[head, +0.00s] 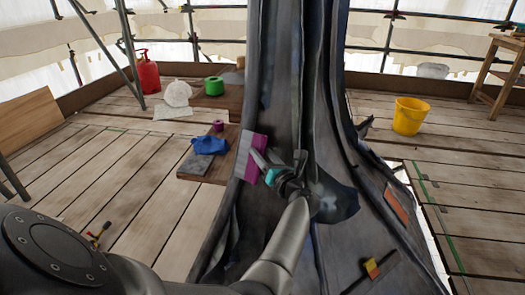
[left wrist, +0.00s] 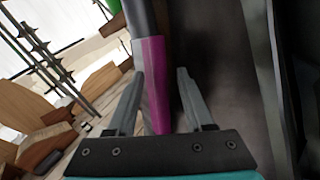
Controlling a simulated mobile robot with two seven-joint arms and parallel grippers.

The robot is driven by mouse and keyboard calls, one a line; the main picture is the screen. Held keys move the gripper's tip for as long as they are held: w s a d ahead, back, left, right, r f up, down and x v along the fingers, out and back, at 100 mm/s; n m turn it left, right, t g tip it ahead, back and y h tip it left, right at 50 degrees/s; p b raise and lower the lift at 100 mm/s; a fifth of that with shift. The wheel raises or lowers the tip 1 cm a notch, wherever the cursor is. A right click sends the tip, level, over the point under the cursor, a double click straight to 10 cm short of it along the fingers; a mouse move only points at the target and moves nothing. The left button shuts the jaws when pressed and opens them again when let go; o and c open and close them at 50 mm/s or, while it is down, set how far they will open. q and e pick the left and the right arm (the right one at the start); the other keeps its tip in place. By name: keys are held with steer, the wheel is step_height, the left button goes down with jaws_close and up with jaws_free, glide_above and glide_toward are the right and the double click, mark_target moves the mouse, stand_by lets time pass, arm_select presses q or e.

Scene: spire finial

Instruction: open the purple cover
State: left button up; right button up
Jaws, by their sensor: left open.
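The purple cover (head: 245,168) is a flat panel on the left side of the dark spire. A pale grey edge runs beside the purple. My left gripper (head: 256,156) is at the cover with its jaws open, and its fingers overlap the cover's right part. In the left wrist view the cover (left wrist: 152,72) shows edge-on as a narrow purple strip. It lies between the two open fingers of the gripper (left wrist: 160,74) in that picture. I cannot tell whether a finger touches it. My right gripper is not in view.
The dark spire (head: 282,85) rises in the middle and flares at its base. A wooden board (head: 220,168) with a blue cloth (head: 210,145) lies to the left. A yellow bucket (head: 409,116) stands at right. An orange patch (head: 396,205) is on the spire's right flank.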

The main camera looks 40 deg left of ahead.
arm_select(q)
steer(key=shift+d, duration=0.1)
jaws_close()
stand_by(0.3)
steer(key=shift+r, duration=0.1)
stand_by(0.9)
